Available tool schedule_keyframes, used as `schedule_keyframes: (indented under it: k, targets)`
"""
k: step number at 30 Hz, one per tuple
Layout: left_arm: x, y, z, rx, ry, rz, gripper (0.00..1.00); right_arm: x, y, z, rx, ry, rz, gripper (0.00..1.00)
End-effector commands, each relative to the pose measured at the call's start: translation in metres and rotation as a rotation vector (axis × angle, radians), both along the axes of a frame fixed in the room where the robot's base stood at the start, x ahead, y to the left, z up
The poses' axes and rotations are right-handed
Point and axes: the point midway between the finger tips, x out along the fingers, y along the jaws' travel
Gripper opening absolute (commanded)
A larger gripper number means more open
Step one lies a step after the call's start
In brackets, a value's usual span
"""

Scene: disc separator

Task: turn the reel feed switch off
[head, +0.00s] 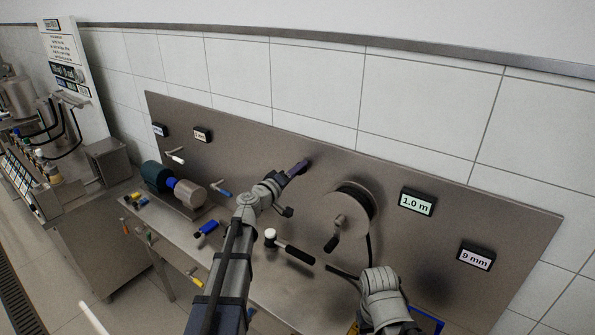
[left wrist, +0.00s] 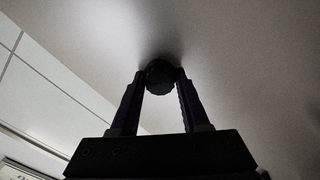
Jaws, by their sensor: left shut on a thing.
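My left gripper (head: 298,167) reaches the upper middle of the steel back panel (head: 300,148). In the left wrist view, the gripper (left wrist: 160,82) has its two fingers closed on opposite sides of a dark round knob (left wrist: 160,72) on the panel. The knob is hidden by the gripper in the head view, and no pointer or label on it can be read. The cable reel (head: 357,203) with its crank is on the panel to the right of the gripper. A grey part of my right arm shows at the bottom right, but its fingertips cannot be made out.
Displays reading "1.0 m" (head: 417,202) and "9 mm" (head: 476,257) are at the right. A mallet (head: 290,248) and a blue-handled tool (head: 206,229) lie on the bench below. A motor with a drum (head: 187,196) stands at the left. Bare panel surrounds the gripper.

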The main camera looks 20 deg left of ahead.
Motion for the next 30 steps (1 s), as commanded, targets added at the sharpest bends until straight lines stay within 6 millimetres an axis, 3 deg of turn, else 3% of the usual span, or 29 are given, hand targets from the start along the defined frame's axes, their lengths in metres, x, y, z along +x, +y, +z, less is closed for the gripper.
schedule_keyframes:
  k: [15,30]
  targets:
    - [-0.0001,0.0007,-0.0015,-0.399,0.146,0.001,0.0,0.0,0.0,-0.0014,0.0,0.0,0.0,0.5]
    - [-0.0002,0.0007,-0.002,-0.558,0.204,0.001,0.0,0.0,0.0,-0.0018,0.0,0.0,0.0,0.5]
